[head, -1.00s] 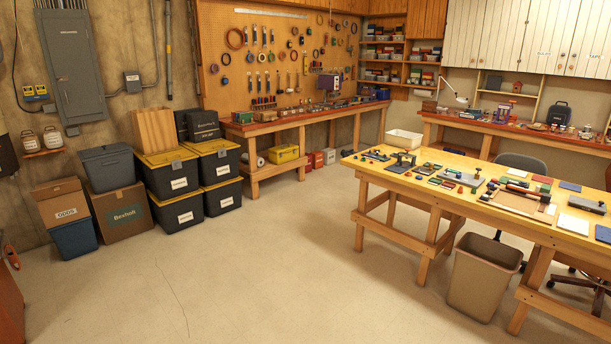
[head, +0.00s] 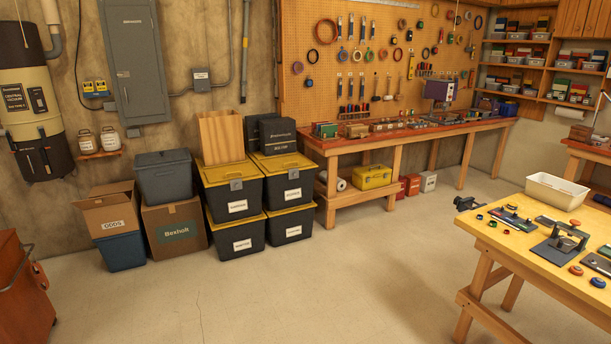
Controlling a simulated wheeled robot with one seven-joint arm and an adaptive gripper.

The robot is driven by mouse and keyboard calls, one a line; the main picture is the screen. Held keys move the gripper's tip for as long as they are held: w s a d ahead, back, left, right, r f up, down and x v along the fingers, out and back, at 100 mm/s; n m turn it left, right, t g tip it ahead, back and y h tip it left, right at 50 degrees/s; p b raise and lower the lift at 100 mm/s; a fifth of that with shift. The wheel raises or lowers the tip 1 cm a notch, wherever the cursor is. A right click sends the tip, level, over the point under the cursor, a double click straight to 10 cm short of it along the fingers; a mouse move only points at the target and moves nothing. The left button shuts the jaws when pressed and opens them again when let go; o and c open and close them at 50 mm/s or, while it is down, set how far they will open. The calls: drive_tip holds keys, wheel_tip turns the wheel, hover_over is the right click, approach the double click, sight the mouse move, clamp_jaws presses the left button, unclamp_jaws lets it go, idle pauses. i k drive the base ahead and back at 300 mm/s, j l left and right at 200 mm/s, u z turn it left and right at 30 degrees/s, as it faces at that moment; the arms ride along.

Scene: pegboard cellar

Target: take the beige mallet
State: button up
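I cannot make out a beige mallet in the head view. Many small hand tools hang on the pegboard (head: 335,75) above the red-topped workbench (head: 400,134), too small to tell apart. My gripper is not in view.
Black bins with yellow lids (head: 234,193), a Boxholt carton (head: 174,228) and a grey tub (head: 164,178) stand along the wall. A yellow-topped table (head: 515,242) with a white bin (head: 556,191) is at right. A red cabinet (head: 22,300) is at lower left. The middle floor is clear.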

sight(400, 97)
drive_tip(key=i+j+z, duration=0.1)
drive_tip(key=i, duration=0.5)
drive_tip(key=i+j, duration=0.15)
drive_tip(key=i, duration=0.45)
drive_tip(key=i+j+z, duration=0.15)
drive_tip(key=i, duration=0.5)
drive_tip(key=i+j+z, duration=0.1)
drive_tip(key=i+z, duration=0.35)
drive_tip(key=i, duration=2.25)
drive_tip(key=i+l+z, duration=0.1)
drive_tip(key=i+z, duration=0.15)
drive_tip(key=i, duration=0.35)
drive_tip(key=i+z, duration=0.25)
drive_tip(key=i, duration=0.35)
drive_tip(key=i+j+z, duration=0.2)
drive_tip(key=i, duration=0.4)
drive_tip(key=i+j+z, duration=0.25)
drive_tip(key=i, duration=0.35)
drive_tip(key=i+l, duration=0.1)
drive_tip(key=i, duration=1.75)
